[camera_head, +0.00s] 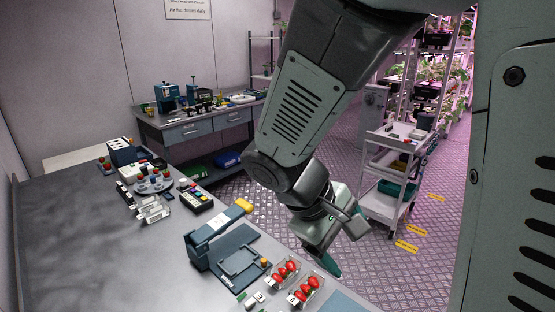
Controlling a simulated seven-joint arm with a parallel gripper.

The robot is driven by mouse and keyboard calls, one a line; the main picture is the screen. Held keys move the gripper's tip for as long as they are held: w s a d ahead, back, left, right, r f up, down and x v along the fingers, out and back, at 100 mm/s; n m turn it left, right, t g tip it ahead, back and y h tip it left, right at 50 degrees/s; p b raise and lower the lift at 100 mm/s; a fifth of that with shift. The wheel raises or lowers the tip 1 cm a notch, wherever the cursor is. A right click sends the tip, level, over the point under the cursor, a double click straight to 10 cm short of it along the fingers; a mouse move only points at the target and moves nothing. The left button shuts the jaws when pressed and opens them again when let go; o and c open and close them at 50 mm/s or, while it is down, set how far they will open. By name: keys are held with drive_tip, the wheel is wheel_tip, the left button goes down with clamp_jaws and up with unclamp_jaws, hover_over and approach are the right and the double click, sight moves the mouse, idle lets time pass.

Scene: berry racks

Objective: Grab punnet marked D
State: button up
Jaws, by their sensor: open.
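Two clear punnets of red strawberries stand near the front edge of the table, a left punnet (285,271) and a right punnet (308,288). Small white tags with dark marks lie at their near ends, a left tag (259,297) and a right tag (292,299). The marks are too small to read, so I cannot tell which punnet is D. My gripper (328,262) is open and empty, above and behind the right punnet, apart from both. Its teal finger points down to the right; the other finger is mostly hidden.
Empty clear trays (151,208) and a round rack of small items (154,182) sit farther left. A white trolley (392,170) stands on the floor. The table's left part is clear.

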drive_tip(key=w+a+f+n+t+h, duration=0.1)
drive_tip(key=w+a+f+n+h, duration=0.1)
drive_tip(key=w+f+n, duration=0.3)
drive_tip(key=w+a+f+n+t+h, duration=0.1)
drive_tip(key=a+f+n+t+h, duration=0.15)
drive_tip(key=f, duration=0.45)
drive_tip(key=n+t+y, duration=0.2)
drive_tip(key=n+t, duration=0.3)
drive_tip(key=n, duration=0.6)
approach(310, 285)
drive_tip(key=v, duration=0.3)
drive_tip(key=shift+s+d+f+m+h, duration=0.1)
drive_tip(key=shift+m+h, duration=0.15)
drive_tip(key=shift+f, duration=0.3)
drive_tip(key=x, duration=0.5)
drive_tip(key=shift+w+d, duration=0.1)
drive_tip(key=shift+w, duration=0.1)
drive_tip(key=shift+x, duration=2.65)
drive_tip(key=shift+w+r, duration=0.1)
drive_tip(key=shift+w, duration=0.05)
drive_tip(key=c, duration=0.9)
drive_tip(key=shift+c, duration=0.3)
